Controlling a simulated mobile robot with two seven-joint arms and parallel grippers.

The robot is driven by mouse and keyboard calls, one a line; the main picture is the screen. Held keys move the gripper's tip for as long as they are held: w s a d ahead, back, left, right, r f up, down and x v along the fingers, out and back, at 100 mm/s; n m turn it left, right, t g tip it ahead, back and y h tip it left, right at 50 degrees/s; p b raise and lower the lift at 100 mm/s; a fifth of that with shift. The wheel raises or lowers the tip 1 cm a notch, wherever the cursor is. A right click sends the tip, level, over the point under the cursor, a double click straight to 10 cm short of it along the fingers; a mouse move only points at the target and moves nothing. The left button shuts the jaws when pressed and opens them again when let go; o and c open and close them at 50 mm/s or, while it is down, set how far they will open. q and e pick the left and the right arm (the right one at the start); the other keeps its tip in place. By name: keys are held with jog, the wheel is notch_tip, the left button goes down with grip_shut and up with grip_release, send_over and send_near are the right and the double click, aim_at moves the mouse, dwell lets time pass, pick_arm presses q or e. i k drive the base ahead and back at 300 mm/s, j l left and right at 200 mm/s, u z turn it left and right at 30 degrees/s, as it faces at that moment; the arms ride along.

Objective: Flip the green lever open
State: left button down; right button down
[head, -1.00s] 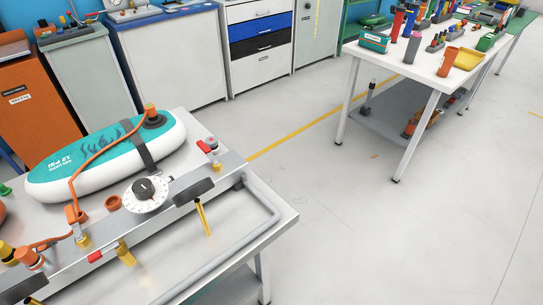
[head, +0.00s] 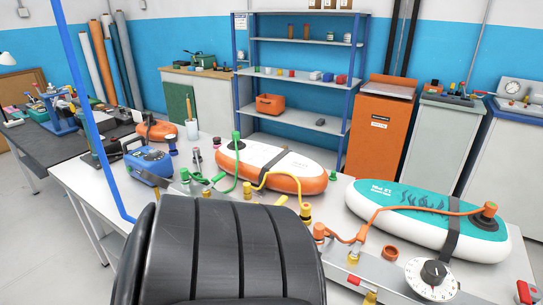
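Small green parts (head: 199,178) show on the workbench (head: 85,182), left of the white-and-orange inflatable board (head: 230,164). One of them looks like a green lever, but it is too small for me to tell whether it is open or shut. A green hose (head: 237,160) with a green cap rises close to these parts. A large black ribbed part, likely mine, covers the bottom middle and hides the bench's front there. Neither of my grippers shows.
A teal-and-white board (head: 400,210) lies at the right, with an orange hose and a round dial (head: 432,280). A blue box-like device (head: 148,162) stands at the left. Shelves (head: 290,77) and an orange cabinet (head: 375,135) stand behind. Bare floor is at the lower left.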

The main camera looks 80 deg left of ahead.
aim_at(216, 179)
jog(key=u, duration=3)
